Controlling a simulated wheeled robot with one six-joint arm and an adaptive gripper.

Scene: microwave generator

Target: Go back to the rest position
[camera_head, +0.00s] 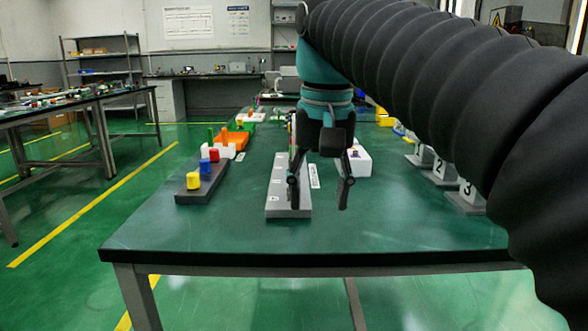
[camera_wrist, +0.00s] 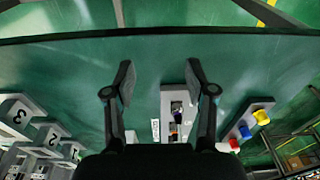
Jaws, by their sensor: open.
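My gripper (camera_head: 320,186) hangs from the arm above the green table (camera_head: 400,232), fingers pointing down and spread apart. It also shows in the wrist view (camera_wrist: 160,90), open, with nothing between its fingertips. In the head view it stands in front of a long grey block (camera_head: 283,212), which it partly hides. In the wrist view this grey block (camera_wrist: 172,92) lies between and beyond the fingers, with small dark and purple parts in its recesses. I cannot tell the exact gap between the fingertips and the table.
On the left stands a grey rack (camera_head: 190,196) with yellow, blue and red pieces. An orange bin (camera_head: 236,139) is behind it. Numbered grey stands (camera_head: 466,196) are at the right, near my arm. A white box (camera_head: 361,163) is behind the gripper. The table's front strip is clear.

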